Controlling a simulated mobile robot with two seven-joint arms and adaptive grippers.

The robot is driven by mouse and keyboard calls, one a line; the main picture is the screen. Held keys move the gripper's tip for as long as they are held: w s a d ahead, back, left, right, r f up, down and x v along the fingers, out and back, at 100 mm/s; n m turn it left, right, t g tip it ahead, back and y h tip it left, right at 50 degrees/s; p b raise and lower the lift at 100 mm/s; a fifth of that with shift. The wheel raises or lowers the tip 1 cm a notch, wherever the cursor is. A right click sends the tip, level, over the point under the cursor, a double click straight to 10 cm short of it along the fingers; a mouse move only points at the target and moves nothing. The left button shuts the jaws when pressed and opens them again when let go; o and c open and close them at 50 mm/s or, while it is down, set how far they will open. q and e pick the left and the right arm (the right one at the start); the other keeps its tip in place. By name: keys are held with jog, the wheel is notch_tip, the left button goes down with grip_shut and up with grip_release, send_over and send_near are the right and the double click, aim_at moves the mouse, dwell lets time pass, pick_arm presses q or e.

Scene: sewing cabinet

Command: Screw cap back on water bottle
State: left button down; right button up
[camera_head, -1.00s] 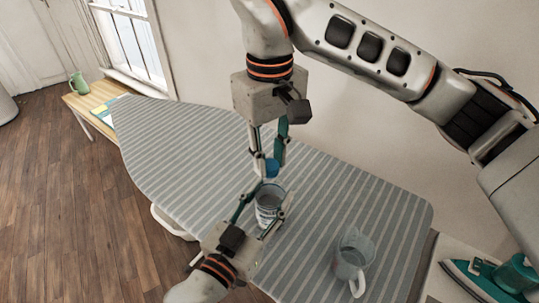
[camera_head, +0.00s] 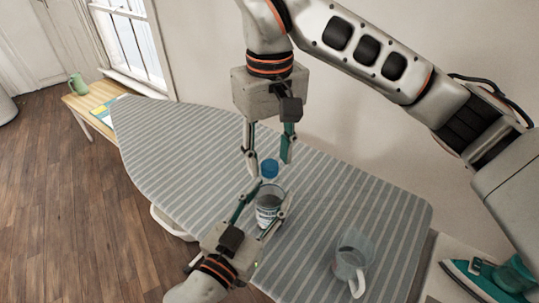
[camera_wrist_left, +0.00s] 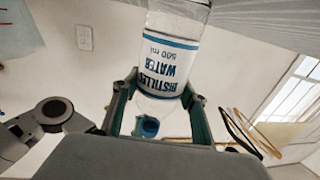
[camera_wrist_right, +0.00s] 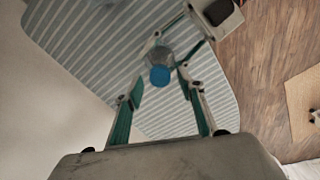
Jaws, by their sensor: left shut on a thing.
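The clear water bottle (camera_head: 268,208) stands upright over the striped board, its label reading "distilled water 500 ml" in the left wrist view (camera_wrist_left: 168,55). My left gripper (camera_head: 264,200) is shut on the bottle, one finger on each side. The blue cap (camera_head: 269,169) is at the bottle's top; in the right wrist view the cap (camera_wrist_right: 160,76) covers the neck. I cannot tell how tightly it sits. My right gripper (camera_head: 270,158) points down from above, open, with its fingers apart on either side of the cap.
The striped ironing board (camera_head: 180,140) has wide clear room at its left. A clear mug (camera_head: 350,268) stands near its right front. A teal iron (camera_head: 485,275) is on a surface at the lower right. A wooden table (camera_head: 90,105) with a green mug (camera_head: 77,84) is far left.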

jog(key=shift+r, duration=2)
jog(key=shift+c, duration=0.4)
